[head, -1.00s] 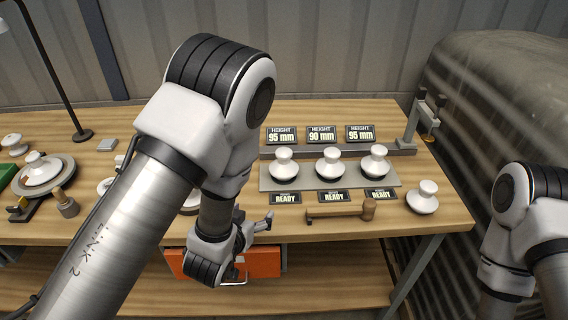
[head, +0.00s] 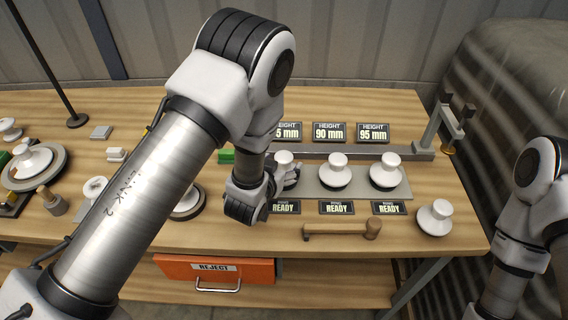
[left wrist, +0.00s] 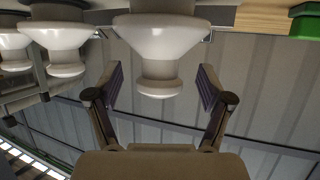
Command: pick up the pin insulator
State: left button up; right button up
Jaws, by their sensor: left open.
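Three white pin insulators stand in a row on a grey plate (head: 315,188): the left one (head: 284,159), the middle one (head: 333,169) and the right one (head: 387,170). My left gripper (head: 287,180) is at the left one, and my wrist hides part of it in the head view. In the left wrist view, which looks upside down, this insulator (left wrist: 161,45) lies between the two open fingers (left wrist: 158,88), with gaps on both sides. The other two (left wrist: 62,42) show at the left there. My right arm shows at the right edge, its gripper out of view.
READY signs (head: 337,207) and a wooden-handled tool (head: 342,229) lie in front of the plate. Height signs (head: 330,132) and a grey rail (head: 330,151) stand behind. Another insulator (head: 434,217) stands at the right. An orange REJECT drawer (head: 214,270) hangs below the table.

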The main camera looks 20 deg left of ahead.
pick_arm(q)
jog(key=shift+x, duration=1.25)
jog(key=shift+s+r, duration=0.1)
jog(key=shift+s, duration=0.1)
jog(key=shift+c, duration=0.7)
jog(key=shift+s, duration=0.15)
grip_shut()
jog(key=shift+r, duration=0.2)
